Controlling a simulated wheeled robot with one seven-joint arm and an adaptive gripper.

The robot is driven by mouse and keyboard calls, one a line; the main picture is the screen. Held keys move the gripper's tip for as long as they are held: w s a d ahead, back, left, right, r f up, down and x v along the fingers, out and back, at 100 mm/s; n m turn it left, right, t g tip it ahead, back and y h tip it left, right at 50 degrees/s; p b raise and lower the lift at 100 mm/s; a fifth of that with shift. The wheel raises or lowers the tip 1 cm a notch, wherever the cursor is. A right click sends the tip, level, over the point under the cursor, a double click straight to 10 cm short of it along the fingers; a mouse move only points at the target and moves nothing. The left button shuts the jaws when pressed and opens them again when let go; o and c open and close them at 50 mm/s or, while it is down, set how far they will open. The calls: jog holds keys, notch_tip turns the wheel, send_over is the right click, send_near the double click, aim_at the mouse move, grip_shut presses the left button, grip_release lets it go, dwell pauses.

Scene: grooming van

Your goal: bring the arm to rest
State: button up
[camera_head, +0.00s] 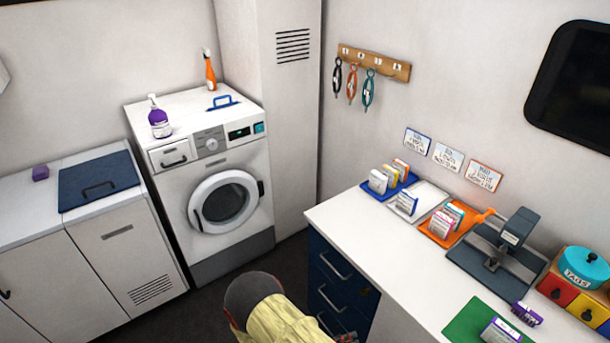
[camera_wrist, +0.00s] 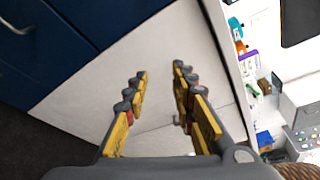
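My arm (camera_head: 268,312) shows at the bottom middle of the head view, with a dark rounded cap and a yellow link, low beside the counter's drawers. Its end runs out of the picture there. In the wrist view my gripper (camera_wrist: 160,72) has its two yellow-padded fingers apart, with a clear gap between them. It holds nothing. Behind the fingers is the plain white side panel (camera_wrist: 95,85) of the counter. I cannot tell the exact distance to the panel.
The white counter (camera_head: 345,215) on the right carries coloured trays, a grey press (camera_head: 510,240) and a green mat (camera_head: 462,330). Blue drawers (camera_head: 335,270) are under it. A washing machine (camera_head: 240,160) stands at the back. Dark floor (camera_head: 205,308) between is clear.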

jog(key=s+a+r+m+g+y, duration=0.1)
jog(key=s+r+m+g+y, duration=0.4)
jog(key=r+m, duration=0.7)
jog(key=s+r+m+g+y, duration=0.3)
jog(key=s+r+m+y, duration=0.25)
jog(key=r+m, duration=0.65)
jog(key=s+d+r+m+t+y, duration=0.1)
jog(key=d+r+m+t, duration=0.1)
jog(key=r, duration=0.5)
jog(key=s+d+r+m+t+y, duration=0.2)
jog(key=r+m+t, duration=0.1)
jog(key=r+m, duration=0.2)
jog(key=s+d+r+m+t+y, duration=0.1)
jog(key=s+d+r+m+t, duration=0.1)
jog(key=r, duration=0.7)
jog(key=shift+s+d+r+m+t, duration=0.2)
jog(key=shift+d+r+m+t, duration=0.25)
jog(key=shift+m, duration=0.25)
jog(key=shift+y, duration=0.25)
jog(key=shift+c, duration=0.2)
